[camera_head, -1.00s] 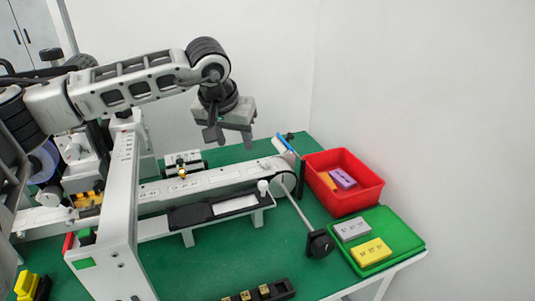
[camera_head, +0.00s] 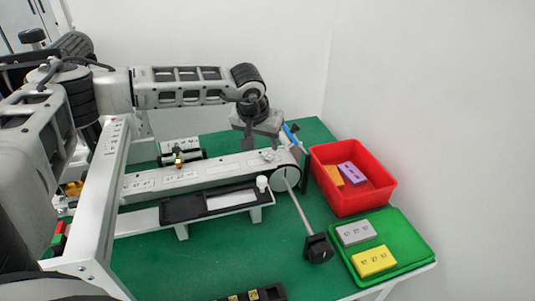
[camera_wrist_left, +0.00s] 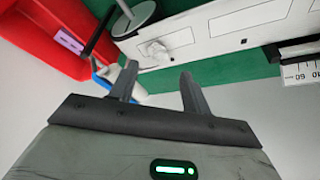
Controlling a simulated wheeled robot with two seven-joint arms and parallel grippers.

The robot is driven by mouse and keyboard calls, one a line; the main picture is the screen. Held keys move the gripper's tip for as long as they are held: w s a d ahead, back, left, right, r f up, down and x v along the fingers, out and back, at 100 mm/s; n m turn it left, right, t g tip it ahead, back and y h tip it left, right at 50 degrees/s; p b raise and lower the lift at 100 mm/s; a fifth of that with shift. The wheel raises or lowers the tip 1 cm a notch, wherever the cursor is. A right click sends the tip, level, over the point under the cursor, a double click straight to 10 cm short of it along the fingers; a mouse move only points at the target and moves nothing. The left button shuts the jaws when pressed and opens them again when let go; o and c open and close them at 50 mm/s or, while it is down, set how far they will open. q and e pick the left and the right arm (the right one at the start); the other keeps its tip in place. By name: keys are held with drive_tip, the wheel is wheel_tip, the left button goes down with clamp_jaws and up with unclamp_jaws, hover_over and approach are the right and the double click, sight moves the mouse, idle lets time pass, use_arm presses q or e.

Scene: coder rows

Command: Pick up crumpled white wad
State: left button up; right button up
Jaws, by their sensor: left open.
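The crumpled white wad (camera_wrist_left: 155,51) lies on the white conveyor (camera_wrist_left: 222,28) near its rounded end in the left wrist view. In the head view the wad (camera_head: 269,156) is a small pale lump on top of the conveyor (camera_head: 205,174), close to my gripper's fingers. My left gripper (camera_head: 261,143) points down over the conveyor's right end. In the left wrist view its two fingers (camera_wrist_left: 158,75) are apart with nothing between them, and the wad shows just beyond the fingertips. My right gripper is not in view.
A red bin (camera_head: 353,201) with an orange and a purple block stands right of the conveyor. A green tray (camera_head: 407,262) holds a grey and a yellow block. A blue-and-white object (camera_head: 291,134) stands by the conveyor end. A rod with a black knob (camera_head: 319,249) sticks out in front.

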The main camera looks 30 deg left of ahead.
sight(267, 152)
use_arm(q)
drive_tip(key=shift+d+p+x, duration=0.1)
drive_tip(key=shift+p+x, duration=0.25)
drive_tip(key=shift+x, duration=1)
drive_tip(key=shift+d+p+x, duration=0.15)
drive_tip(key=shift+p+x, duration=0.15)
drive_tip(key=shift+x, duration=1.05)
drive_tip(key=c, duration=0.7)
drive_tip(key=shift+c, duration=0.3)
drive_tip(key=shift+r, duration=0.1)
wheel_tip(267, 152, up, 18)
drive_tip(key=b, duration=0.2)
